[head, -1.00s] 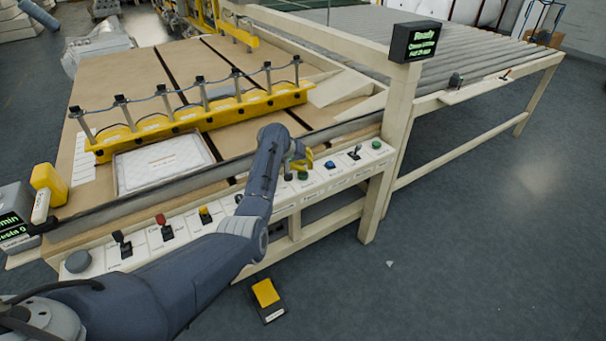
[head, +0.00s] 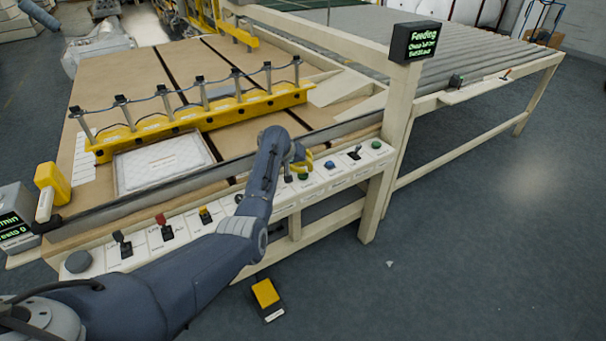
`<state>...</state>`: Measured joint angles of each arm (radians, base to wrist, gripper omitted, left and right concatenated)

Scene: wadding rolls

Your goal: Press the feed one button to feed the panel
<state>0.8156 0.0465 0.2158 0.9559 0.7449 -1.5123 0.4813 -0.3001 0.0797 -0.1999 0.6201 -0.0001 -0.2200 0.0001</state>
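My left arm reaches across the front control strip (head: 345,172). Its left gripper (head: 300,164), showing as a small yellow shape past the wrist, is low over the strip beside a green button (head: 303,176). I cannot tell whether it touches a button, or whether its fingers are open. A blue button (head: 330,165) and another green button (head: 376,145) lie to the right. The labels are too small to read, so I cannot tell which is feed one. The display (head: 414,42) reads "Feeding". A white quilted panel (head: 160,163) lies on the bed. My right gripper is not in view.
A yellow clamp bar (head: 200,114) with several posts crosses the bed. Levers, a red knob (head: 160,219) and a grey knob (head: 78,262) sit on the strip's left. A yellow foot pedal (head: 265,293) is on the floor. Open floor lies at right.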

